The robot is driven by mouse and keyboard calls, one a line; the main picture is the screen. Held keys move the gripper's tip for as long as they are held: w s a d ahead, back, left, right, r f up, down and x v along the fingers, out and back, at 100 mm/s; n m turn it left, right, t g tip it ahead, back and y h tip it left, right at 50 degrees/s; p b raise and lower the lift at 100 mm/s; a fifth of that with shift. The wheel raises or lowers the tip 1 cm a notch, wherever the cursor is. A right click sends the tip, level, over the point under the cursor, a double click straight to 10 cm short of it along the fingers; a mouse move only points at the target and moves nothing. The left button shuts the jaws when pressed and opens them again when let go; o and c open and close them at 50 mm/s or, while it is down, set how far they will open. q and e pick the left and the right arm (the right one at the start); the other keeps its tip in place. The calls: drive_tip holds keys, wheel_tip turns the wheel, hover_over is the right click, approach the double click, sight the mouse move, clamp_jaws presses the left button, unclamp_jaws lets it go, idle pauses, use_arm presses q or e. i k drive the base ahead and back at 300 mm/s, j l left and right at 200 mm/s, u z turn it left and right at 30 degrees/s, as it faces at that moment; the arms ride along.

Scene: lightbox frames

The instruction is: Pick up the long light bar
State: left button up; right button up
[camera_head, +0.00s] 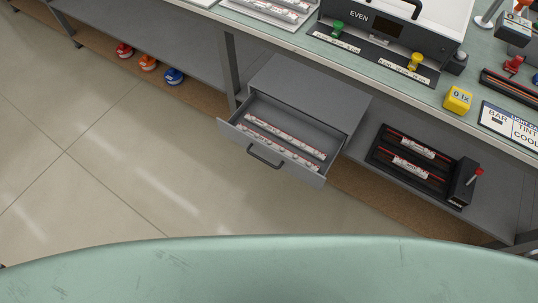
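A grey drawer (233,131) under the bench is pulled open, with a dark handle (264,156) on its front. Inside it lie two long, slim whitish bars with red marks, side by side. The back long bar (284,134) and the front long bar (268,142) both run along the drawer's width. I cannot tell from here whether either is lit. Neither of my grippers is in view.
A black rack (379,158) with two short bars (417,148) stands on the lower shelf at right. A yellow "0.1x" block (458,99) and a black "EVEN" box (341,23) are on the bench top. Red, orange and blue objects (148,62) sit lower left. The floor (110,150) before the drawer is clear.

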sight(285, 150)
drive_tip(key=z, duration=1.95)
drive_tip(key=u, duration=1.05)
drive_tip(key=i+j+u, duration=0.15)
drive_tip(key=j+u, duration=0.25)
drive_tip(key=i+j+u, duration=0.15)
drive_tip(key=u, duration=0.2)
